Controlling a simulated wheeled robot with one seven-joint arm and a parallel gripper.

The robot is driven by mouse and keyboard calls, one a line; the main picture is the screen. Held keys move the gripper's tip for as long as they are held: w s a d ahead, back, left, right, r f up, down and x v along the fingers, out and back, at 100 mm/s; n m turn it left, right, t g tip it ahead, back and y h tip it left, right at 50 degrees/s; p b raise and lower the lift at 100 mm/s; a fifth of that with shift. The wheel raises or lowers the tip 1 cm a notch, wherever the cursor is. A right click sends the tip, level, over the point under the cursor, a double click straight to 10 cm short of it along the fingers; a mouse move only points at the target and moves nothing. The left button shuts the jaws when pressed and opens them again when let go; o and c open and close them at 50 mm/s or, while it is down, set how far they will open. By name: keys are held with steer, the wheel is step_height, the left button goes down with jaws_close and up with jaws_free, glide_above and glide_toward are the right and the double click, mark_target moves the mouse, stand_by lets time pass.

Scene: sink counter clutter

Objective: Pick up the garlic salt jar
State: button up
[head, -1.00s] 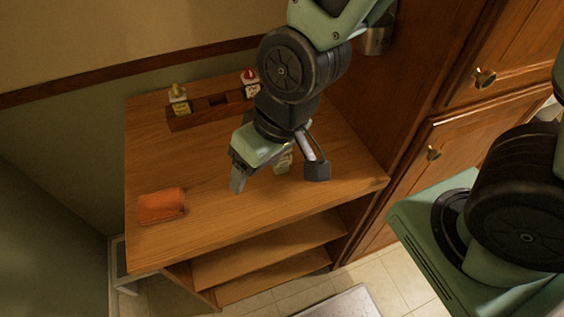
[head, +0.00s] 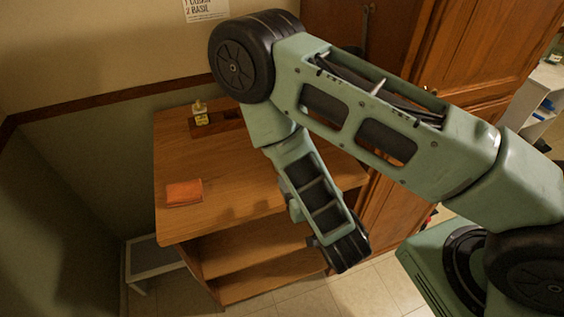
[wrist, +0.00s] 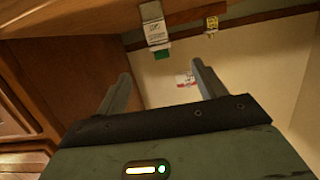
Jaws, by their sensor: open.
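My gripper (wrist: 160,80) is open in the wrist view, with nothing between its fingers. In the head view my arm hides it. The wrist view is upside down: a jar with a white label and green cap (wrist: 155,27) stands on the wooden top, beyond my fingers and apart from them. A smaller yellow-capped jar (wrist: 211,24) stands farther off; the head view shows a yellow-topped jar (head: 200,113) in the wooden rack. I cannot read the labels, so which is the garlic salt jar is unclear. The green-capped jar is hidden in the head view.
An orange block-like item (head: 185,192) lies at the left of the wooden counter (head: 225,205). The rack (head: 229,122) is at the back by the wall. Tall wooden cabinets (head: 480,50) stand at the right. The counter's left middle is clear.

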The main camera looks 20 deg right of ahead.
steer(key=b+x, duration=0.7)
steer(key=b, duration=0.2)
steer(key=shift+w+f, duration=0.1)
steer(key=shift+w, duration=0.1)
steer(key=b+x, duration=0.2)
steer(key=b, duration=0.3)
steer(key=shift+b, duration=0.35)
steer(key=shift+r+b+x, duration=0.2)
steer(key=shift+b+x, duration=0.15)
steer(key=shift+x, duration=0.55)
steer(key=shift+w+d, duration=0.1)
steer(key=shift+w, duration=0.4)
steer(key=p+x, duration=0.2)
steer(key=x, duration=0.2)
steer(key=shift+w+d, duration=0.1)
steer(key=shift+w, duration=0.35)
steer(key=c, duration=1.1)
